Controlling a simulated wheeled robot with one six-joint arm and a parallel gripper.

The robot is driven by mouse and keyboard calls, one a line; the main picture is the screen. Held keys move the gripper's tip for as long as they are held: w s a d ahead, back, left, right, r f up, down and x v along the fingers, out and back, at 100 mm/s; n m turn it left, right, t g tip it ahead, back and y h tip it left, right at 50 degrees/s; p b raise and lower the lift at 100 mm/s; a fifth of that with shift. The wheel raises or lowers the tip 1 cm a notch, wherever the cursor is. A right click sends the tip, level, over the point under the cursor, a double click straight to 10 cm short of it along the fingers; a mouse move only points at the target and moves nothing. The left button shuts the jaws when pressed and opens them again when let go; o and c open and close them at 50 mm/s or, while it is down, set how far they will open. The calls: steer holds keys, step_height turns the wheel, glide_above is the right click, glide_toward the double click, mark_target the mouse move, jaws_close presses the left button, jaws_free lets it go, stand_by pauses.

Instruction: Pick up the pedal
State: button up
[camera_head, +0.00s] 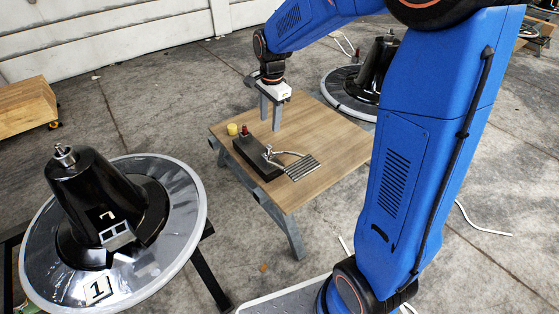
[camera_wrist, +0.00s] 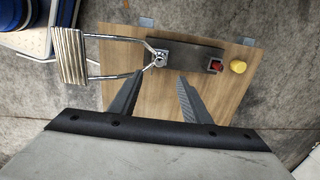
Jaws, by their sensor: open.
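The pedal is a ribbed metal foot plate (camera_head: 301,167) on a bent metal rod. It lies on the wooden table, beside a dark rectangular block to which its rod reaches. In the wrist view the ribbed pedal plate (camera_wrist: 70,57) is at the upper left, with its rod running right to the block (camera_wrist: 190,55). My gripper (camera_head: 270,126) is open and empty above the far part of the table, behind the block. In the wrist view its two fingers (camera_wrist: 157,82) stand apart, pointing toward the block and the rod end.
A yellow cylinder (camera_head: 232,129) and a small red part (camera_head: 245,130) sit by the block's far end. The wooden table (camera_head: 340,140) is clear on its right side.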

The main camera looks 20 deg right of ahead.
mark_target(269, 146)
steer(key=f, duration=0.9)
steer(key=w+f, duration=0.1)
steer(key=f, duration=0.4)
steer(key=shift+a, duration=0.25)
jaws_close()
